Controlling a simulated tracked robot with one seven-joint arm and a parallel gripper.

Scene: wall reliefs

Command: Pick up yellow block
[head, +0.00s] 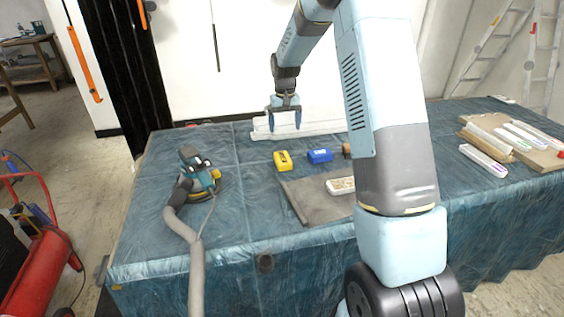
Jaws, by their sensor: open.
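The yellow block (283,161) lies on the blue cloth-covered table (250,210), near the back edge of a grey-brown board. My gripper (284,121) points down above the far part of the table, behind the yellow block in the picture. Its two blue fingers are spread apart and nothing shows between them. The gripper is apart from the yellow block. A blue block (320,156) lies just to the right of the yellow block.
A white relief piece (295,128) lies behind the gripper. A sander (198,175) with a grey hose stands at left. A small brown block (347,151) is partly hidden by my arm. A white-topped piece (340,186) lies on the board (300,200). Boards and long cases (484,160) lie at right.

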